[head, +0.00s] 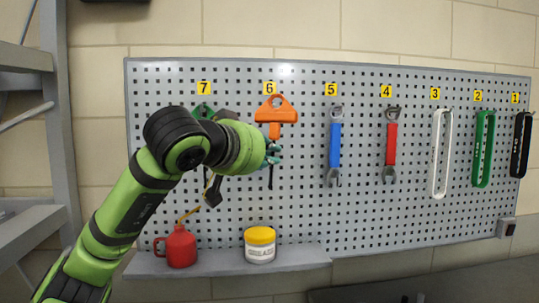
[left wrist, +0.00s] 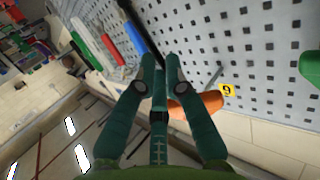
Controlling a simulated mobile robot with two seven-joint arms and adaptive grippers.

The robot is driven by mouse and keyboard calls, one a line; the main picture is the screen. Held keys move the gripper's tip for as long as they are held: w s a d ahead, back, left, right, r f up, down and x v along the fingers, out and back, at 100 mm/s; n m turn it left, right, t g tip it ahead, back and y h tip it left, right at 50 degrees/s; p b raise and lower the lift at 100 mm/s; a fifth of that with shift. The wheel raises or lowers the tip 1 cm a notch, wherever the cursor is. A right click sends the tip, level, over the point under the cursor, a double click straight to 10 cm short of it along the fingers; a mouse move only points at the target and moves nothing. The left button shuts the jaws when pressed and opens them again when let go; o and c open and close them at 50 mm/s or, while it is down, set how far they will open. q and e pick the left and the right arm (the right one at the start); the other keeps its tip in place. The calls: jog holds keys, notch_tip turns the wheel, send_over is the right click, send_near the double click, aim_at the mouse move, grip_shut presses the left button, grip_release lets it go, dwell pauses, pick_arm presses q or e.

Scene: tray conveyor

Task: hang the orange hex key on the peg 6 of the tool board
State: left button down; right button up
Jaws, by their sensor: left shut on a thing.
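The orange hex key (head: 276,110) has an orange handle with a hole in its top and a dark shaft. In the head view it stands about upright just below the yellow label 6 on the tool board (head: 300,200). My left gripper (head: 272,152) is shut on it below the handle; the shaft sticks out underneath. In the left wrist view the fingers (left wrist: 160,88) partly hide the orange handle (left wrist: 205,104). A thin grey peg (left wrist: 213,76) shows beside the handle near the label. I cannot tell whether the hole is around the peg. My right gripper is not in view.
A blue wrench (head: 335,146) hangs at 5 and a red wrench (head: 391,145) at 4. A red oil can (head: 180,248) and a yellow-lidded tub (head: 260,246) stand on the ledge below.

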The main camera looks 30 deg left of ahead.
pick_arm(q)
jog(key=w+a+f, duration=0.1)
jog(key=w+a, duration=0.3)
jog(key=w, duration=0.1)
jog(key=shift+p, duration=0.45)
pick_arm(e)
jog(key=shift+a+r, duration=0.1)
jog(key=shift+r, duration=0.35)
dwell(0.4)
pick_arm(q)
jog(key=shift+w+f, duration=0.1)
jog(key=c, duration=1.2)
grip_release()
jog(key=shift+c, duration=0.2)
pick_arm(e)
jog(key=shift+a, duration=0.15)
